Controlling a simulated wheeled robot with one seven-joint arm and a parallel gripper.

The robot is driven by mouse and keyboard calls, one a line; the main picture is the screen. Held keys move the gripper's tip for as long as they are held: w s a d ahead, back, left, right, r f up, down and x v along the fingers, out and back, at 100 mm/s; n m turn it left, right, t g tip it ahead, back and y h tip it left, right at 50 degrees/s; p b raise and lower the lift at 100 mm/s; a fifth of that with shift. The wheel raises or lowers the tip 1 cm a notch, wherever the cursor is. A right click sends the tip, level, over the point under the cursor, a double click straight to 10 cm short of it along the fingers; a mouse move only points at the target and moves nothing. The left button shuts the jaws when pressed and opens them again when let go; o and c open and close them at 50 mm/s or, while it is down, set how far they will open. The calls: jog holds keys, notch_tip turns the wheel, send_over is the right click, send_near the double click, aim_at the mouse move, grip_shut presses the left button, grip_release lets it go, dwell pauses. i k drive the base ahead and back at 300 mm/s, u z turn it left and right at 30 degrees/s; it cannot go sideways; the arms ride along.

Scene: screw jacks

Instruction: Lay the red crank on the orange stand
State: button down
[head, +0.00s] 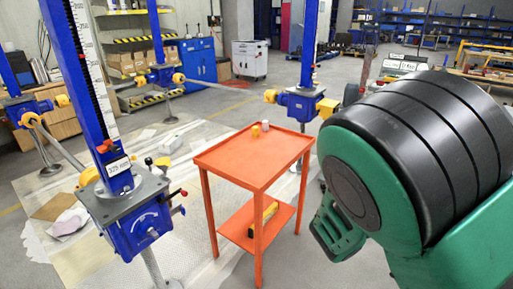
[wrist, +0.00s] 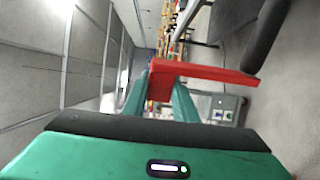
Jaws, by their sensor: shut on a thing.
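The red crank (wrist: 205,70) shows in the wrist view as an L-shaped red bar with a black grip (wrist: 268,35) at its far right end. My gripper (wrist: 160,87) is shut on the crank's red block end, with one teal finger on each side. The crank is held in the air, its long arm reaching to the right in that view. In the head view the orange stand (head: 230,155) is a small table with a rimmed top and a lower shelf. My green and black arm fills the right side there. I cannot make out the crank in that view.
A yellow cup-like item (head: 256,131) and a pale one (head: 265,125) stand at the back of the stand's top; its front is clear. A yellow tool (head: 264,216) lies on the lower shelf. A blue screw jack (head: 135,215) stands close on the left, another (head: 297,104) behind.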

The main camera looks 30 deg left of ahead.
aim_at(249, 149)
jog(key=u, duration=0.25)
jog(key=i, duration=0.9)
jog(key=u, duration=0.85)
jog(key=i, duration=1)
jog(key=u, duration=0.45)
